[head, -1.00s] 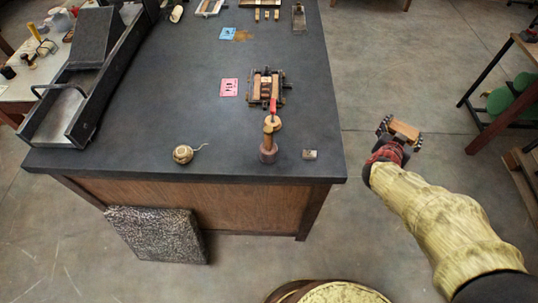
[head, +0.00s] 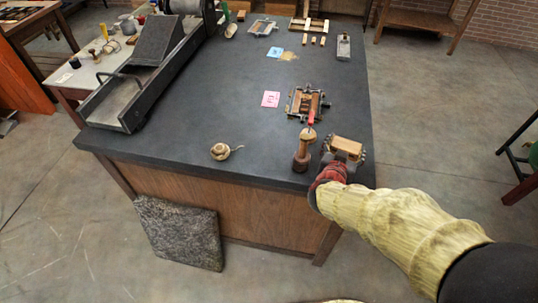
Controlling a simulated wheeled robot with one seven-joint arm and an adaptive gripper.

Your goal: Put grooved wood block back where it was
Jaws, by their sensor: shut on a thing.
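The wood block (head: 347,143) is light brown and held between the fingers of my gripper (head: 346,155). It is at the near right corner of the dark-topped table (head: 200,135); I cannot tell whether it touches the top. Its groove is too small to make out. My gripper is shut on it, with the arm reaching in from the lower right. A dark wooden-handled tool (head: 302,155) stands upright just left of the gripper.
A small wood-and-metal frame (head: 306,103) with a red-handled piece lies beyond the gripper. A pink card (head: 271,99) and a ball of twine (head: 221,152) lie further left. A long dark press (head: 125,100) fills the left side. The table's middle is clear.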

